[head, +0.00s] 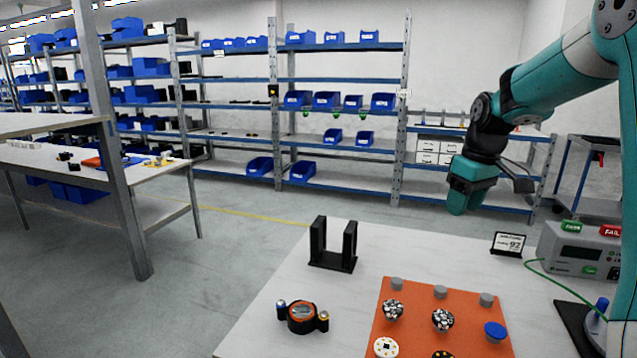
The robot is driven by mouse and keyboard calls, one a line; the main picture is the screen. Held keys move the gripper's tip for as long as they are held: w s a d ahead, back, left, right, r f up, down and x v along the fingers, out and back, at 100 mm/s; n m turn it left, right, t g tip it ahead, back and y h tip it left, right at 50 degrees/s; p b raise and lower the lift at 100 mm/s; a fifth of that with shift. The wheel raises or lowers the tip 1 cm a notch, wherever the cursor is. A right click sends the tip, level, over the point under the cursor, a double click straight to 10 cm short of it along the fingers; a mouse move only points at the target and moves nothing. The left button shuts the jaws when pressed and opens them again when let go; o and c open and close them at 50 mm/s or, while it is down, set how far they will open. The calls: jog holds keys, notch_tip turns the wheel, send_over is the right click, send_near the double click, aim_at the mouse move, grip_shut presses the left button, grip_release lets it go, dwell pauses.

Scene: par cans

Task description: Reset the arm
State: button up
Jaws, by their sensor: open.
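My teal arm reaches in from the upper right, above the right part of the white table (258,318). Its wrist is folded downward, and my gripper (522,182), a small dark shape at the wrist, is seen edge-on. It is open, and no object shows in it. Its fingertips are hard to make out. It hangs well above the table and apart from everything on it.
An orange mat (410,318) carries grey caps, round LED boards (443,320) and a blue disc (495,331). A black upright stand (333,245), a round fixture (302,316), a small sign (508,243) and a tester (580,252) stand around it. Shelves (340,120) line the back.

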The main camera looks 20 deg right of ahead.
jog(key=s+a+r+n+y, duration=0.1)
jog(key=s+a+n, duration=0.15)
jog(key=a, duration=1.25)
jog(key=s+a+f+n+g+y, duration=0.1)
jog(key=s+a+n+y, duration=0.1)
jog(key=s+a, duration=1.6)
jog(key=shift+s+p, duration=0.3)
jog(key=shift+s, duration=0.6)
jog(key=shift+a+f+n, duration=0.1)
jog(key=shift+n, duration=0.15)
